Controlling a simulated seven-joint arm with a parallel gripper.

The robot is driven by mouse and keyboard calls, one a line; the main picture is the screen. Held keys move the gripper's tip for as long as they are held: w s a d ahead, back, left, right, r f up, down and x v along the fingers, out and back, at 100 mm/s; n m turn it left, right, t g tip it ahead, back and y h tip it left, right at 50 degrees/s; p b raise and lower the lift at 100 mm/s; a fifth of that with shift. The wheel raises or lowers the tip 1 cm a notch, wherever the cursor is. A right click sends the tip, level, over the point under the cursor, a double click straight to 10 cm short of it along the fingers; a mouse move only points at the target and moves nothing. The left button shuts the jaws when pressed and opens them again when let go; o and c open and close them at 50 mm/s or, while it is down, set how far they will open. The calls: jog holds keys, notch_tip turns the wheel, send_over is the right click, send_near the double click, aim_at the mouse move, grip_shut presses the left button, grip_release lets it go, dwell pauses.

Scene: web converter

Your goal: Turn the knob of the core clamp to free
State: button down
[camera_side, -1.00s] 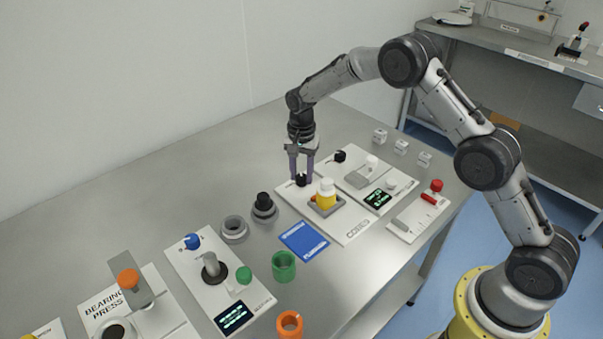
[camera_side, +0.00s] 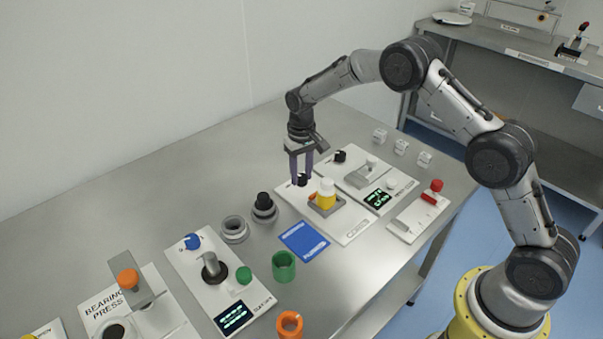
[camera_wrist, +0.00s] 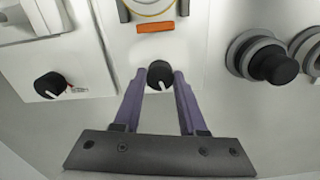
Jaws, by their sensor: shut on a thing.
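The black knob (camera_side: 303,178) sits at the back left of the white panel (camera_side: 352,232) that carries a yellow, white-topped part (camera_side: 326,194) in a grey holder. My gripper (camera_side: 302,182) points down over this knob with its purple fingers on either side of it. In the wrist view, the knob (camera_wrist: 159,73) is between the two fingertips (camera_wrist: 160,77), and its white pointer mark faces down toward the gripper body. The gripper is shut on the knob. The fingers partly hide the knob in the side view.
A second black knob (camera_side: 340,156) stands on the neighbouring panel, and it shows at the left in the wrist view (camera_wrist: 49,85). A black-topped grey part (camera_side: 264,207) and a blue card (camera_side: 304,241) lie nearby. The table behind the gripper is clear.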

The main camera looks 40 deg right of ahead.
aim_at(301, 176)
jog(key=n, duration=0.5)
dwell(0.8)
jog(key=shift+c, duration=2.3)
grip_release()
jog(key=shift+r, duration=0.1)
notch_tip(301, 176, up, 14)
